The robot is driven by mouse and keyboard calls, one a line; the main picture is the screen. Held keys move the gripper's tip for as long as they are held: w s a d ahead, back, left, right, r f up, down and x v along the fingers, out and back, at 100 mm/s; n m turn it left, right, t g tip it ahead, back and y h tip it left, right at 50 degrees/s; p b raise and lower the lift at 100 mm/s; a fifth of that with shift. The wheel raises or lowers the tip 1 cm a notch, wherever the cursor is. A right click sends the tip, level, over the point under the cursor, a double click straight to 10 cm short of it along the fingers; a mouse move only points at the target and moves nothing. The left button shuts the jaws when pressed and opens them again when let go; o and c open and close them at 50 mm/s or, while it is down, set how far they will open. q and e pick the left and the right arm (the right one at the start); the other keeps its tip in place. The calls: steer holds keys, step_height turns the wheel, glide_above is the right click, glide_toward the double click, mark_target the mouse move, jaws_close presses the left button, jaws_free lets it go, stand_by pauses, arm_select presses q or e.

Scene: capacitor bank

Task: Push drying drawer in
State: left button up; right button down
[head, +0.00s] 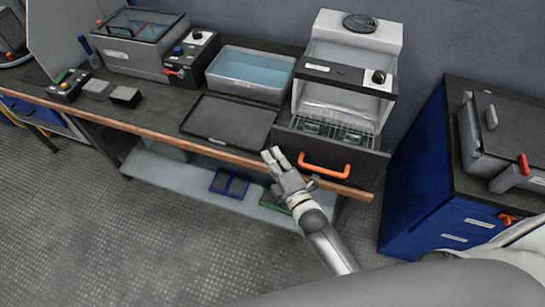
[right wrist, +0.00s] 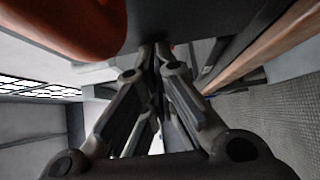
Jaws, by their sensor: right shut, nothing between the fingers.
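The drying drawer has a dark front (head: 357,168) and an orange handle (head: 325,171). It stands pulled out from the white drying cabinet (head: 345,60), and green boards in a wire rack (head: 325,130) show inside it. My right gripper (head: 272,156) is shut and empty, by the left end of the drawer front, left of the handle. In the right wrist view its fingertips (right wrist: 157,50) are at the dark drawer front (right wrist: 180,18), with the handle (right wrist: 70,25) at upper left. I cannot tell whether they touch. My left gripper is not in view.
A dark tray (head: 229,121) lies on the bench left of the drawer, with a water-filled tub (head: 250,75) behind it. The bench has a wooden front edge (head: 170,135). A blue cabinet (head: 430,190) stands to the right. The floor in front is clear.

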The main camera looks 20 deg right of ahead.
steer(key=w+d+b, duration=0.2)
steer(key=w+d, duration=0.2)
steer(key=w, duration=0.1)
steer(key=w+d+b, duration=0.3)
steer(key=w, duration=0.3)
steer(key=w+d+b, duration=0.2)
steer(key=w+d, duration=0.2)
steer(key=w, duration=0.2)
steer(key=shift+w+d+f+b, duration=0.1)
steer(key=shift+d+b, duration=0.2)
steer(key=shift+b, duration=0.1)
steer(key=shift+w+d, duration=0.15)
steer(key=shift+d+r, duration=0.1)
steer(key=shift+r, duration=0.2)
steer(key=shift+w, duration=0.1)
